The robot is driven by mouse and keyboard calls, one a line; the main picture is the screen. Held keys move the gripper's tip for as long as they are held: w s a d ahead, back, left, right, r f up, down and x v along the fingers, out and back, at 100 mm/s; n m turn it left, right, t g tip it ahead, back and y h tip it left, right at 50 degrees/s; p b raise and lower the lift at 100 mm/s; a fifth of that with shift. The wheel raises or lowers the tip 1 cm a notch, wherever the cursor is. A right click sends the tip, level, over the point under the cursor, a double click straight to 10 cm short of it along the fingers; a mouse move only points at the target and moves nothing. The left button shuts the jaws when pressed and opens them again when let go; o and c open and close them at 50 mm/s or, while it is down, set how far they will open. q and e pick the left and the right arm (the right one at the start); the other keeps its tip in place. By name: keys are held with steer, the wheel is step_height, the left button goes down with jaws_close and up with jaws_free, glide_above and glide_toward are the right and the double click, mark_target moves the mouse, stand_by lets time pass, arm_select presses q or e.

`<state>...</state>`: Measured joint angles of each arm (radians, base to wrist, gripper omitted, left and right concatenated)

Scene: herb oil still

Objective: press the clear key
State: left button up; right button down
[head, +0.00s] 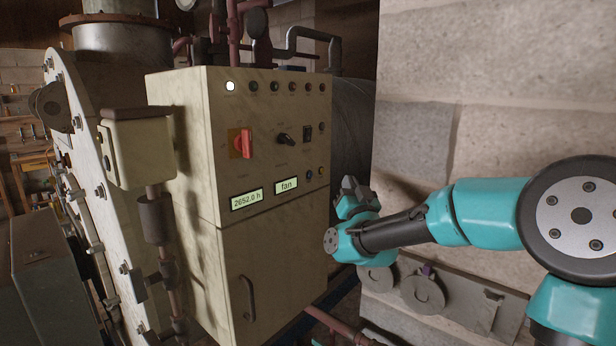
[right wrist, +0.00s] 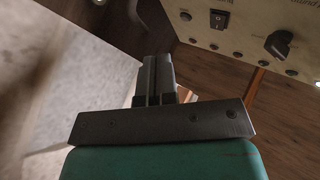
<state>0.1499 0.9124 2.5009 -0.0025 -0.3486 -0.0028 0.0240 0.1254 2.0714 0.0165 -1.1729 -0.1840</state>
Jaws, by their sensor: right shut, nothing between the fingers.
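The cream control panel (head: 265,125) stands in the middle of the head view. The lettering is too small to tell which control is the clear key. My right gripper (head: 349,184) is shut and empty, to the right of the panel's right edge and apart from its face. In the right wrist view the closed fingers (right wrist: 158,66) point up the picture, with the panel face (right wrist: 245,25) at upper right. My left gripper is not in view.
The panel also bears a red rotary switch (head: 241,144), a black knob (head: 285,139), a rocker switch (head: 307,133), an hour display (head: 246,199) and a top row of lamps with one lit (head: 230,86). A stone wall (head: 490,90) stands close behind my right arm.

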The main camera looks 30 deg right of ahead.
steer(key=shift+w, duration=0.1)
steer(key=w+a, duration=0.3)
steer(key=w, duration=0.5)
steer(key=shift+a, duration=0.3)
steer(key=shift+w, duration=0.1)
stand_by(1.9)
steer(key=shift+w+a, duration=0.15)
steer(key=shift+w, duration=0.1)
steer(key=shift+w+a, duration=0.15)
steer(key=shift+w, duration=0.15)
stand_by(0.8)
steer(key=shift+s, duration=0.1)
steer(key=shift+s+d, duration=0.3)
steer(key=shift+s, duration=0.3)
steer(key=shift+s, duration=0.15)
steer(key=shift+s+d, duration=0.35)
steer(key=shift+s, duration=0.35)
steer(key=shift+s+d, duration=0.3)
steer(key=shift+s, duration=0.45)
steer(key=shift+s+d, duration=0.35)
steer(key=shift+s, duration=0.35)
